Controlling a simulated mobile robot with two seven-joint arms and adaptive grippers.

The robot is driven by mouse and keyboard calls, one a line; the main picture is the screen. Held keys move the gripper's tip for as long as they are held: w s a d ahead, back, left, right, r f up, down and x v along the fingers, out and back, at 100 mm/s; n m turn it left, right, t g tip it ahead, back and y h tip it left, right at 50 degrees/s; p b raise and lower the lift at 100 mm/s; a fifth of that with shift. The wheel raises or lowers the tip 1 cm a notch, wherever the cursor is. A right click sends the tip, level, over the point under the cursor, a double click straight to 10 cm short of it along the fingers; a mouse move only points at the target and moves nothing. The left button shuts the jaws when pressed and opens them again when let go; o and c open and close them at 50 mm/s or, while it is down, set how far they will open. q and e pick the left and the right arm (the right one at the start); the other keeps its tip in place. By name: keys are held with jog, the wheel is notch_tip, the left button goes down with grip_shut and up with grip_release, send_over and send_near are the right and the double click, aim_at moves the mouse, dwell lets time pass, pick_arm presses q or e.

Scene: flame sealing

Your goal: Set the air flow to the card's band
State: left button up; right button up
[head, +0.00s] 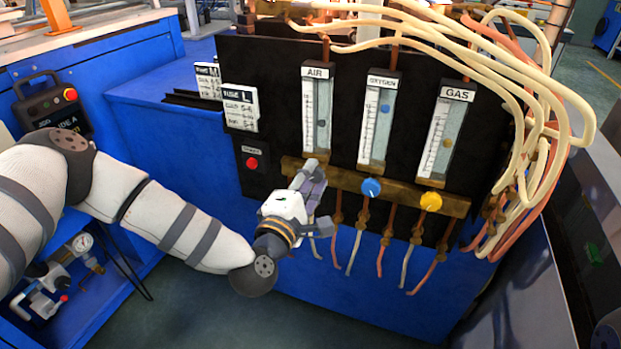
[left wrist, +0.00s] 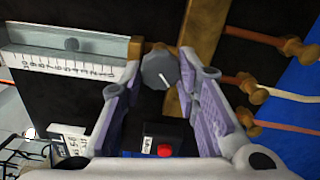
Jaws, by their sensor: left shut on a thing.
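The air flowmeter (head: 317,108) is the leftmost of three tubes on the black panel. Its grey float (head: 321,123) sits somewhat below the middle of the scale; the float also shows in the left wrist view (left wrist: 72,44). My left gripper (head: 312,178) is shut on the grey air knob (left wrist: 160,70) below that tube. In the left wrist view the knob lies between the finger ends, with a white mark on its face. My right gripper is not seen.
The oxygen tube with its blue knob (head: 371,187) and the gas tube with its yellow knob (head: 431,201) are to the right. A red button (head: 252,163) is left of my gripper. Cream and orange hoses (head: 530,110) crowd the right. Another card (head: 208,79) stands behind.

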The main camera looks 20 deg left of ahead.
pick_arm(q)
jog(key=o, duration=1.1)
jog(key=shift+o, duration=0.2)
jog(key=s, duration=1.2)
jog(key=shift+a, duration=0.2)
